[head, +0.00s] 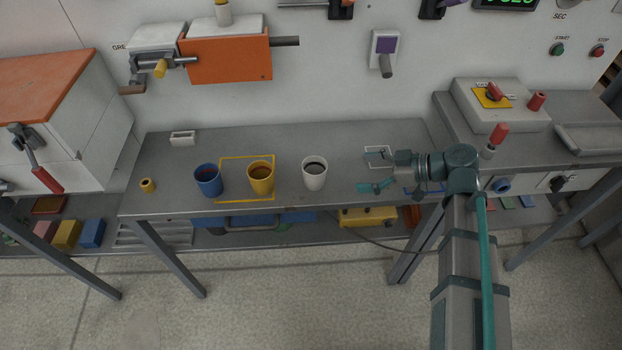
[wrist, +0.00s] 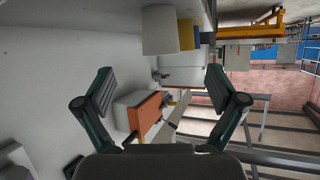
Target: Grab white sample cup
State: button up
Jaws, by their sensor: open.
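The white sample cup (head: 314,174) stands upright on the grey bench, with dark contents, right of the yellow cup (head: 261,178) and the blue cup (head: 208,180). My gripper (head: 375,170) is open and empty, right of the white cup with a clear gap, its fingers pointing left toward it. In the wrist view, which looks upside down, the white cup (wrist: 160,30) is ahead near the top, beyond the open fingers (wrist: 160,88). The yellow cup (wrist: 186,34) is partly hidden behind it.
A yellow outlined square (head: 247,157) surrounds the yellow cup on the bench (head: 290,140). A small white block (head: 183,138) sits at the back left and a small yellow cylinder (head: 147,185) at the left end. The bench between the white cup and my gripper is clear.

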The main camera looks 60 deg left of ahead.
aim_at(305, 167)
jog(key=shift+n+g, duration=0.3)
jog(key=s+a, duration=0.1)
jog(key=a, duration=0.1)
jog(key=s+a, duration=0.4)
jog(key=shift+s+f, duration=0.1)
jog(key=shift+f, duration=0.2)
jog(key=shift+p+x, duration=0.8)
jog(key=shift+x, duration=2)
jog(key=shift+a, duration=0.15)
jog(key=shift+c, duration=0.2)
jog(key=shift+w, duration=0.25)
jog(key=c, duration=1.2)
jog(key=shift+r, duration=0.1)
